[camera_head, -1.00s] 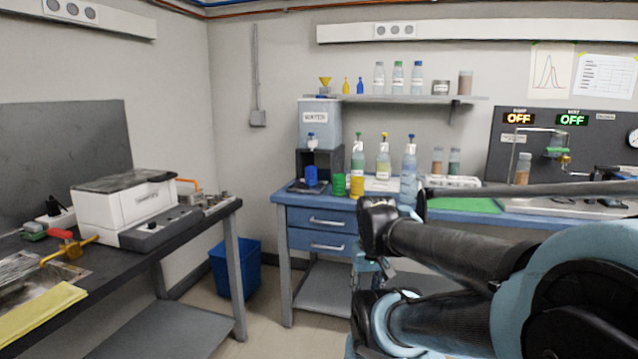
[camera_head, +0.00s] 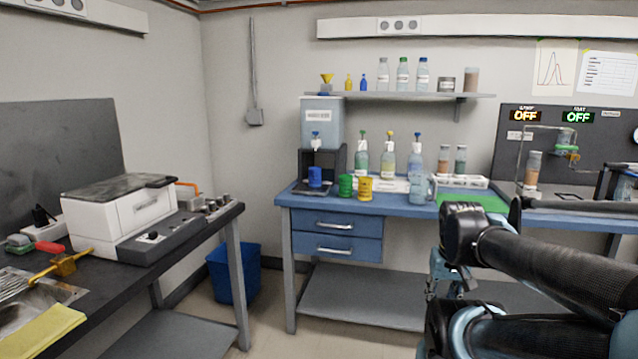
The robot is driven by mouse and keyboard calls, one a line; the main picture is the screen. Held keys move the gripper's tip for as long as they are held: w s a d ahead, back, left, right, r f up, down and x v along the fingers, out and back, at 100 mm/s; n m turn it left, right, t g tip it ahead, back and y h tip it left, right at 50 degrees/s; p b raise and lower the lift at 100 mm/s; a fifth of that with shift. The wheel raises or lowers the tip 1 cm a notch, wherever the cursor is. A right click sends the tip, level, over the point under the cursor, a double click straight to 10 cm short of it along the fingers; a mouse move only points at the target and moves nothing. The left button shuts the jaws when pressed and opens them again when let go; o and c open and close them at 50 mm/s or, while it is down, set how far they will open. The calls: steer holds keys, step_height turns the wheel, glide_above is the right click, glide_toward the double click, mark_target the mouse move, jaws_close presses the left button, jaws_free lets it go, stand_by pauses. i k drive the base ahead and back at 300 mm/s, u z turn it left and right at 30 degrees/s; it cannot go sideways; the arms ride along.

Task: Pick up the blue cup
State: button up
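The blue cup (camera_head: 315,176) stands upright on the tray of the water dispenser stand, at the left of the blue workbench. A green cup (camera_head: 346,185) and a yellow cup (camera_head: 365,188) stand to its right on the bench top. My arm reaches in from the right edge of the picture. It is well to the right of the blue cup and nearer to me. My gripper cannot be made out clearly, and I cannot see any fingertips. Nothing shows as touching the cup.
The blue workbench (camera_head: 336,236) has drawers on the left. Bottles and a clear jug (camera_head: 421,187) stand right of and behind the cups. A dark bench with a white machine (camera_head: 118,211) is at the left. A blue bin (camera_head: 234,272) stands on the floor between the benches.

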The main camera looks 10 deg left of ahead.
mark_target(315, 173)
steer(key=z, duration=0.05)
steer(key=i, duration=1)
steer(key=u, duration=0.05)
